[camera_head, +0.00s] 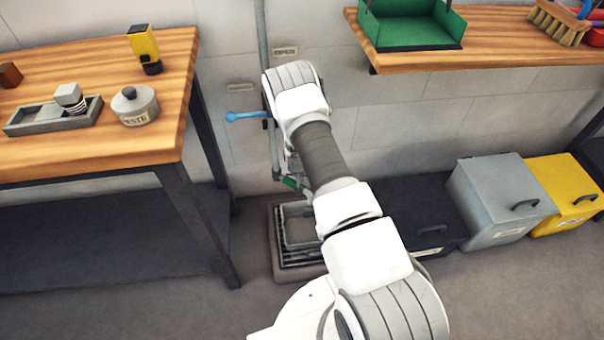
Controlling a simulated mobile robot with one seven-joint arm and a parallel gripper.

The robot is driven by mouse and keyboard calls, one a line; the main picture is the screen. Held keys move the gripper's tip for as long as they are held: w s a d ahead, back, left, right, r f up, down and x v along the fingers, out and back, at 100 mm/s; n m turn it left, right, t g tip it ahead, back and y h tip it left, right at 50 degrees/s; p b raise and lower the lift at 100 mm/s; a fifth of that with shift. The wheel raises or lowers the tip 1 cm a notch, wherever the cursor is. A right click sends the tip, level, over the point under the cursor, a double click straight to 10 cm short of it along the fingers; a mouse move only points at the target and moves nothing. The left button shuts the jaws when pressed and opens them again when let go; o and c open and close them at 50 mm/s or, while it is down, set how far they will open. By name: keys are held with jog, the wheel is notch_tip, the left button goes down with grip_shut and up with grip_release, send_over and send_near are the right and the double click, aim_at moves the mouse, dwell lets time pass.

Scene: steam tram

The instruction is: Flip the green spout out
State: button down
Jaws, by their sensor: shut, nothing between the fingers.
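The green spout (290,182) shows as a small green piece low on the wall pipe (262,45), just left of my arm. It is partly hidden, and its exact angle is hard to tell. A blue lever (245,116) sticks out to the left from the pipe above it. My white arm reaches up and forward over this spot, and its far end bends down in front of the pipe. My gripper is hidden behind my own arm links, so I cannot see whether it touches the spout.
A grated floor basin (283,268) sits below the spout. A wooden workbench (60,158) with a tray, a tin and a yellow tool stands left. Black, grey (485,190) and yellow bins line the wall at right, below a wooden shelf (480,50) with a green box.

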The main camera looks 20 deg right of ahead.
jog(key=shift+s+a, duration=0.45)
jog(key=shift+s+a+f, duration=0.1)
jog(key=shift+s+a, duration=0.05)
jog(key=shift+a, duration=0.05)
jog(key=p+v, duration=0.5)
jog(key=v, duration=1.2)
jog(key=shift+d+r+p, duration=0.15)
jog(key=shift+r+p, duration=0.15)
jog(key=shift+p, duration=0.1)
